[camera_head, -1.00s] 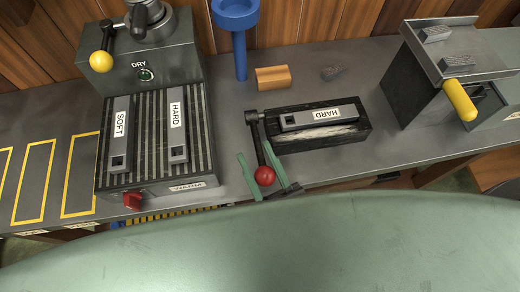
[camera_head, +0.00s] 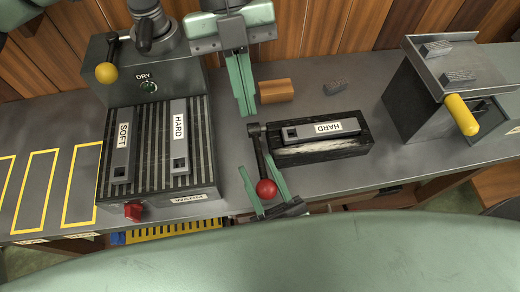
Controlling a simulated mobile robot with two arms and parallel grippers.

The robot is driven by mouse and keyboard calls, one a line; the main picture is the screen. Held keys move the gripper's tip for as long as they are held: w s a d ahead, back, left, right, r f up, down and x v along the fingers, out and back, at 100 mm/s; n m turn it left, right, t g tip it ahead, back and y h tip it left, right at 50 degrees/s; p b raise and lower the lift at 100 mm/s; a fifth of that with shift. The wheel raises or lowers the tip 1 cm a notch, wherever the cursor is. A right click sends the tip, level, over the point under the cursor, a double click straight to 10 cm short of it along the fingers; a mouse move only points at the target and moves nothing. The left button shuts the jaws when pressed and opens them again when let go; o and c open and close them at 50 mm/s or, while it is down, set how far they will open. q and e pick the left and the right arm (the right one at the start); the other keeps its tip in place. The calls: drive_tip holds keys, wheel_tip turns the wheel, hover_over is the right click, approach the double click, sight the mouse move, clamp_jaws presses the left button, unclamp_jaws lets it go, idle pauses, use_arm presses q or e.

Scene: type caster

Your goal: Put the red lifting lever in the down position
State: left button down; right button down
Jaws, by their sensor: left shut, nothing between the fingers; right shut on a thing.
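The red lifting lever is a dark rod with a red ball knob (camera_head: 266,188) at its lower end. Its upper end joins a dark pivot at the left end of the black block holder (camera_head: 320,150). My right gripper (camera_head: 259,174) comes from below, with its green fingers on either side of the lever near the knob, and is shut on it. A grey bar labelled HARD (camera_head: 300,131) lies on the block. My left gripper (camera_head: 246,112) points down above the lever's pivot, shut and empty.
A ridged station at left carries SOFT (camera_head: 122,140) and HARD (camera_head: 179,135) bars and a red knob (camera_head: 133,211). An orange block (camera_head: 275,91) lies right of my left gripper. A grey stand with a yellow handle (camera_head: 461,114) is at right.

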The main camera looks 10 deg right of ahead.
sight(264, 183)
use_arm(q)
drive_tip(key=x, duration=1.4)
drive_tip(key=shift+w+d+f, duration=0.1)
drive_tip(key=shift+w+d, duration=0.05)
drive_tip(key=shift+f, duration=0.2)
drive_tip(key=shift+s+f, duration=0.35)
drive_tip(key=shift+f, duration=0.05)
drive_tip(key=shift+s+f, duration=0.2)
drive_tip(key=shift+f, duration=0.1)
use_arm(e)
drive_tip(key=shift+r, duration=0.2)
drive_tip(key=c, duration=1)
unclamp_jaws()
use_arm(q)
drive_tip(key=shift+d, duration=0.1)
use_arm(e)
drive_tip(key=shift+o, duration=0.5)
use_arm(q)
drive_tip(key=shift+r, duration=0.1)
use_arm(e)
drive_tip(key=shift+f, duration=0.15)
